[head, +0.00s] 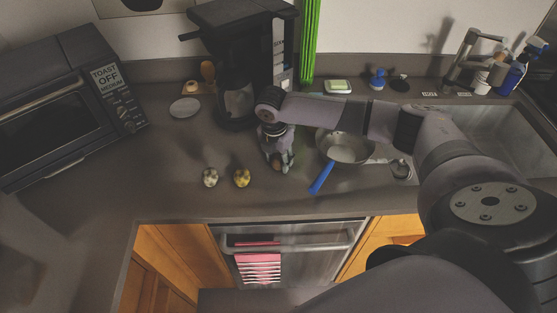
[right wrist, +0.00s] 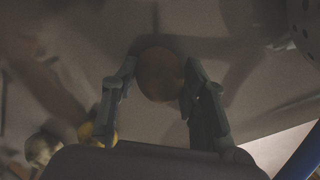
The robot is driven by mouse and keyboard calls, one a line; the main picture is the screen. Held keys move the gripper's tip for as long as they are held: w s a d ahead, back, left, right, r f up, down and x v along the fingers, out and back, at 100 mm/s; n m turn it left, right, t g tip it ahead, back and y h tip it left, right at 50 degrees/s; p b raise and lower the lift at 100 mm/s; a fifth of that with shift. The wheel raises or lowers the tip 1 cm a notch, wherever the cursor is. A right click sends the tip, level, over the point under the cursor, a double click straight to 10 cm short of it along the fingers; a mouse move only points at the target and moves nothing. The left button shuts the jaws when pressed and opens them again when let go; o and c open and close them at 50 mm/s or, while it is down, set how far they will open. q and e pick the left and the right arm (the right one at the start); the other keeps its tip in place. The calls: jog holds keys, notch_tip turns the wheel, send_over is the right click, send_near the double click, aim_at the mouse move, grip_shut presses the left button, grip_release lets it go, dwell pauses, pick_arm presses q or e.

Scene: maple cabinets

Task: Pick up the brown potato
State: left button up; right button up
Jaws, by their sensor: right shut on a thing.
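The brown potato (right wrist: 160,74) sits between the two fingers of my right gripper (right wrist: 157,82) in the right wrist view. The fingers touch it on both sides, so the gripper is shut on it. In the head view my right gripper (head: 279,162) points down at the counter, and a little of the brown potato (head: 276,163) shows between its fingers. I cannot tell whether the potato still touches the counter. My left gripper is in neither view.
A yellow lump (head: 242,177) and a pale grey-green lump (head: 210,177) lie left of the right gripper. A metal pan (head: 345,149) with a blue handle (head: 321,178) is close on its right. The coffee maker (head: 239,45) stands behind. The counter's front edge is near.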

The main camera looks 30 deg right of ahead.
aim_at(278, 156)
jog(key=shift+r, duration=0.15)
jog(key=shift+r, duration=0.65)
notch_tip(278, 156, up, 19)
jog(key=b, duration=0.3)
jog(key=s+d+f+p, duration=0.2)
jog(key=s+d+f, duration=0.1)
jog(key=d, duration=0.6)
jog(key=s+d+f+p, duration=0.2)
jog(key=s+d, duration=0.3)
jog(key=d, duration=0.3)
jog(key=shift+d+f, duration=0.35)
jog(key=shift+f, duration=0.15)
jog(key=shift+f+b, duration=0.3)
jog(key=shift+f, duration=4.25)
